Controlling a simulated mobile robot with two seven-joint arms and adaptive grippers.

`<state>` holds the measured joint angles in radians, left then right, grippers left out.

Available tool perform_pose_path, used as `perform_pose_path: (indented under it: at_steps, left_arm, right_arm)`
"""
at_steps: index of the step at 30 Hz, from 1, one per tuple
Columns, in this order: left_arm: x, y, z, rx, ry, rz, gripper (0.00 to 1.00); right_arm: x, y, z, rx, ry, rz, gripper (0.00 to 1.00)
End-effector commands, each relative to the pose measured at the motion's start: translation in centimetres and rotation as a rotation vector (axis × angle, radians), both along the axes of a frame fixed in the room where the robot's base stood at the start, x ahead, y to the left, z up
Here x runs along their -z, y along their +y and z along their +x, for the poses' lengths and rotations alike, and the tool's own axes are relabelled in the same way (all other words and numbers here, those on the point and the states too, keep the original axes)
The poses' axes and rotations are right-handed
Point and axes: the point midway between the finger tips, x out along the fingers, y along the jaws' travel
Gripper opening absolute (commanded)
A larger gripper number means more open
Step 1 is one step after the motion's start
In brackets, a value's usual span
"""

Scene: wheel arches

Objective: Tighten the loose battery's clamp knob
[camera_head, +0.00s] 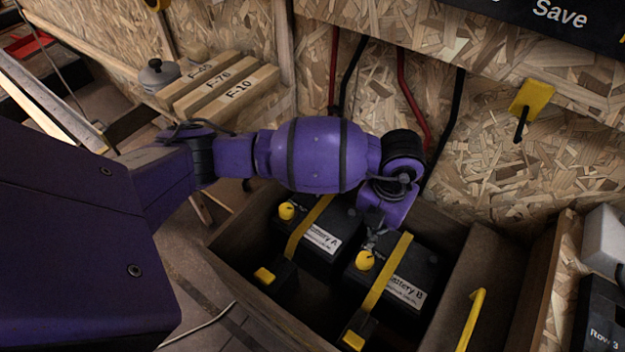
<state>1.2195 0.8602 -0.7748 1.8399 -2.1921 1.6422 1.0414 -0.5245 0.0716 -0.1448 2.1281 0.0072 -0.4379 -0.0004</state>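Two black batteries sit side by side in a wooden box. Battery A (327,236) is on the left with a yellow knob (286,211) on its top. Battery B (405,290) is on the right with a yellow knob (365,260). A yellow strap (307,228) crosses battery A and another yellow strap (387,272) crosses battery B. I cannot tell which battery is loose. My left gripper (370,245) points down just above battery B's knob. Its fingers are small and dark, so contact and opening are unclear. My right gripper is not in view.
The wooden box (475,265) has raised walls around the batteries. Red and black cables (410,92) hang on the chipboard wall behind. A yellow handle (470,320) stands at the right. Labelled wooden blocks (230,90) and a grey pot (159,75) stand at the back left.

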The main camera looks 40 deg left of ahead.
Motion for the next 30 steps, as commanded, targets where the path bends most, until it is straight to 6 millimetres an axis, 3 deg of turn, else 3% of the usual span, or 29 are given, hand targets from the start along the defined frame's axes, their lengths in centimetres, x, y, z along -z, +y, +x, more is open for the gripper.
perform_pose_path:
  at_steps: [9, 16, 30]
  left_arm:
    - [4.1, -0.1, 0.1, 0.002, 0.001, -0.001, 0.00]
    - [6.0, -0.1, 0.2, 0.002, -0.003, -0.001, 0.00]
    - [6.6, 0.2, 0.0, 0.000, 0.001, 0.008, 0.00]
  right_arm:
    - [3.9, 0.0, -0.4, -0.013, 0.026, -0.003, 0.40]
    - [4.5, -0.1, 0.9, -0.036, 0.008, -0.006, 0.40]
    - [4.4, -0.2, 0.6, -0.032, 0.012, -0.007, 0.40]
